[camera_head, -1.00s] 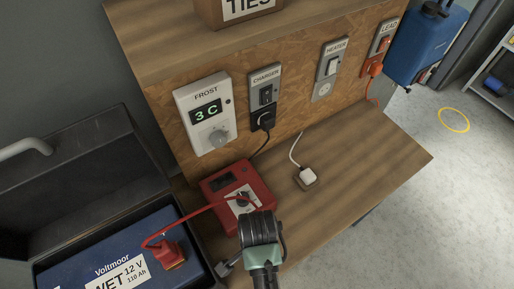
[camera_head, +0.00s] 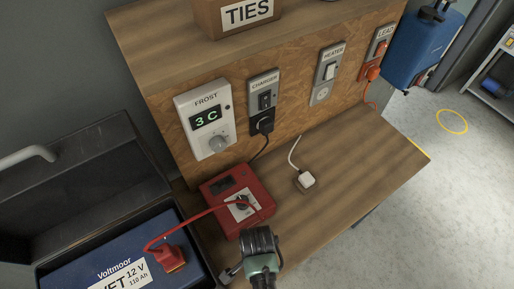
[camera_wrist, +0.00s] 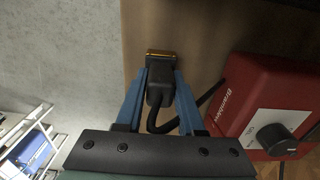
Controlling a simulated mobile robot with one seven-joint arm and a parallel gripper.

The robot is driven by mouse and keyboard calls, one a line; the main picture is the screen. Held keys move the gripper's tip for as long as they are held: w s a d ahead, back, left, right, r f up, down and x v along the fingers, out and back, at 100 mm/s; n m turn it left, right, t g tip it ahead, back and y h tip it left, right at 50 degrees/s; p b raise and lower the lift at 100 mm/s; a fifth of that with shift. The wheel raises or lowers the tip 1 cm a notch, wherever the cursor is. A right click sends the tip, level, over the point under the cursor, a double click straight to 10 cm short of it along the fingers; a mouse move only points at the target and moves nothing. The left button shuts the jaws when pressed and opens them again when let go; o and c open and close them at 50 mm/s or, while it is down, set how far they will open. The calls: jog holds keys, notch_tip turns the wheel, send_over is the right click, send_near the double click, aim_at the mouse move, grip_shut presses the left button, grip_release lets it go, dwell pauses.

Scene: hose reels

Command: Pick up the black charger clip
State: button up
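The black charger clip (camera_wrist: 158,87), with a copper-coloured jaw end, lies near the bench edge in the wrist view, its black cable curving back to the right. My gripper (camera_wrist: 161,74) has its two blue fingers on either side of the clip, open, with narrow gaps; I see no clear grip. In the head view my gripper (camera_head: 262,250) is above the bench front, and a dark piece that seems to be the clip (camera_head: 231,273) shows at its left. My wrist hides the fingertips there.
The red charger box (camera_head: 236,198) stands just behind my gripper, also at right in the wrist view (camera_wrist: 265,105). A battery (camera_head: 110,262) with a red clip (camera_head: 170,258) sits in an open case at left. A white plug (camera_head: 306,180) lies on the bench (camera_head: 350,165). The bench's right is clear.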

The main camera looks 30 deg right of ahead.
grip_shut()
jog(key=shift+r, duration=0.1)
